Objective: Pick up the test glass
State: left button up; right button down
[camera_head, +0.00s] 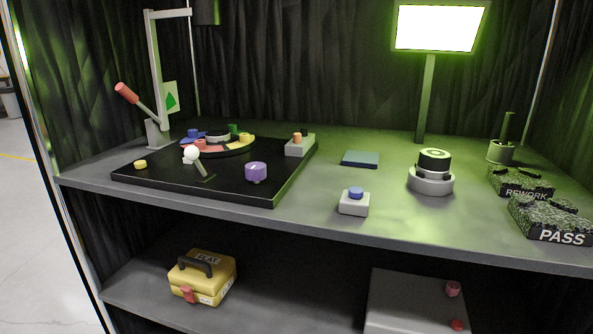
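No clear piece of glass stands out, so I cannot tell for certain which thing is the test glass. A yellow case (203,279) with a black handle, a red latch and a label that seems to read "FLAT" sits closed on the lower shelf at the left; its inside is hidden. A round grey fixture (431,181) with a dark cylindrical piece (434,160) on top stands on the bench at the right. Neither of my grippers is in view.
A black panel (140,176) with a white-knobbed lever and coloured knobs fills the bench's left. A blue-button box (354,204), blue pad (361,159), lit screen (437,27) on a post, and REWORK (522,187) and PASS (552,218) holders stand rightward. A grey box (412,301) lies below.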

aim_at(430, 158)
jog(key=k+z, duration=0.25)
jog(key=k, duration=0.2)
jog(key=k+l+z, duration=0.15)
jog(key=k+z, duration=0.15)
jog(key=k, duration=0.1)
